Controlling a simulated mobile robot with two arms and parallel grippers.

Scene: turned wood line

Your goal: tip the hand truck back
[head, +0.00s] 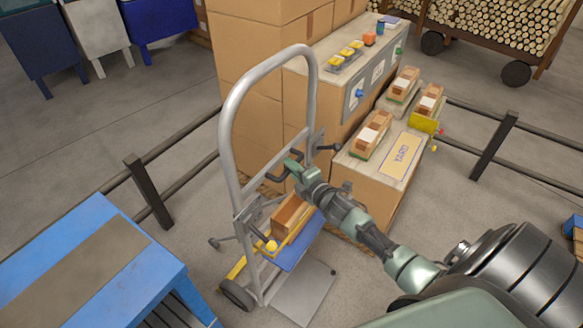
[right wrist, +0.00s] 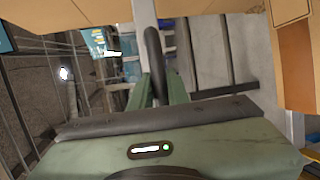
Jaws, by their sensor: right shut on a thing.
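The hand truck (head: 228,130) has a silver tube frame with a tall hooped top and stands in the middle of the head view. Its toe plate (head: 304,296) looks flat on the floor and a dark wheel (head: 236,295) shows at its lower left. My right gripper (head: 291,167) is shut on a black grip of the hand truck, partway up the frame. In the right wrist view the dark grip (right wrist: 154,55) runs between the two green fingers (right wrist: 158,90). My left gripper is not in view.
A blue table (head: 95,215) is at left.

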